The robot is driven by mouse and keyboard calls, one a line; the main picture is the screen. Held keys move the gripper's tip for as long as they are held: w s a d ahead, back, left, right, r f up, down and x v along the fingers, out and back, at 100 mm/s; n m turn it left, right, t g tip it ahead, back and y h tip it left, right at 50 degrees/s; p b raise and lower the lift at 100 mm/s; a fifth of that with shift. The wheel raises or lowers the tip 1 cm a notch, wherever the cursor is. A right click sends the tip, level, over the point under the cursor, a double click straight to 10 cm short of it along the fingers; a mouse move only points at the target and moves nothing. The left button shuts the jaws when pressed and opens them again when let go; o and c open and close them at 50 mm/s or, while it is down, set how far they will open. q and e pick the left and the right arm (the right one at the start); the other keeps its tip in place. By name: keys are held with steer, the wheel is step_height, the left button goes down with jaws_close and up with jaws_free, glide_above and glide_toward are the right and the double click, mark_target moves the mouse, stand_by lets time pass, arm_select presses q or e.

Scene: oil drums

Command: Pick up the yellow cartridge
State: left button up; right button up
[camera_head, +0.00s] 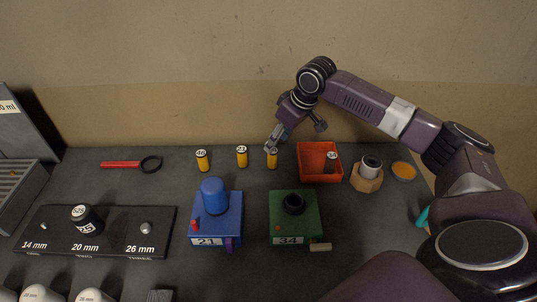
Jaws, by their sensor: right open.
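Three small yellow cartridges with white number caps stand upright at the back of the dark table: one marked 46 (202,161), one that looks marked 23 (242,157), and a third (272,160) farther right. My right gripper (294,136) is open above the back edge. Its left finger overlaps the top of the third cartridge in the picture and partly hides its cap; I cannot tell whether they touch. Nothing shows between the fingers. My left gripper is not in view.
A red-orange bin (304,178) with a dark item marked 34 stands right of the third cartridge. A blue box (217,225) and a green box (296,222) stand in front. A magnifier (125,164) lies left. A wooden holder (366,182) and orange dish (403,171) are right.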

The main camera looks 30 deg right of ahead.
mark_target(274, 151)
steer(key=f+p, duration=0.1)
steer(key=f, duration=0.1)
steer(key=shift+a+f+p, duration=0.25)
steer(key=shift+f+p, duration=0.05)
steer(key=shift+p, duration=0.05)
steer(key=x, duration=0.2)
steer(key=shift+w+a+f, duration=0.1)
steer(key=shift+w+f, duration=0.15)
steer(key=shift+w, duration=0.1)
steer(key=shift+f, duration=0.4)
steer(key=shift+c, duration=1.7)
jaws_close()
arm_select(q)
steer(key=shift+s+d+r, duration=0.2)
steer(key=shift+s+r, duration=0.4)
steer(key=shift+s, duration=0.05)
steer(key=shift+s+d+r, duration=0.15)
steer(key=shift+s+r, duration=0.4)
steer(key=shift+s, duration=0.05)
arm_select(e)
steer(key=shift+r, duration=0.1)
steer(key=shift+w, duration=0.1)
